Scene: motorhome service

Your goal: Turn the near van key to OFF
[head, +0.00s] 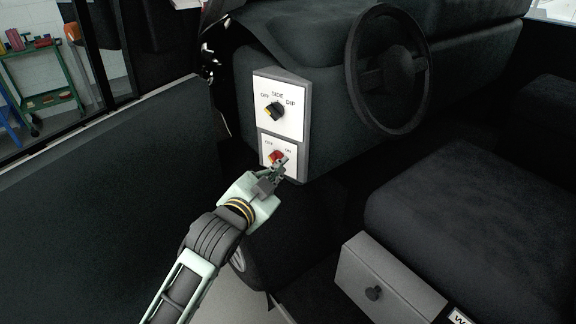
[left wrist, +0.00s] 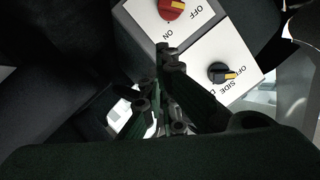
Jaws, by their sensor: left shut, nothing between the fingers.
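The red key knob (head: 277,157) sits on the lower white panel (head: 266,146), which is marked OFF and ON. In the left wrist view the fingertips appear apart from the knob, though depth is hard to judge. My right gripper is not in view.
A black light knob (head: 275,111), marked OFF, SIDE and DIP, is on the panel above. The steering wheel (head: 387,70) is to the right. A dark door panel (head: 110,170) stands left.

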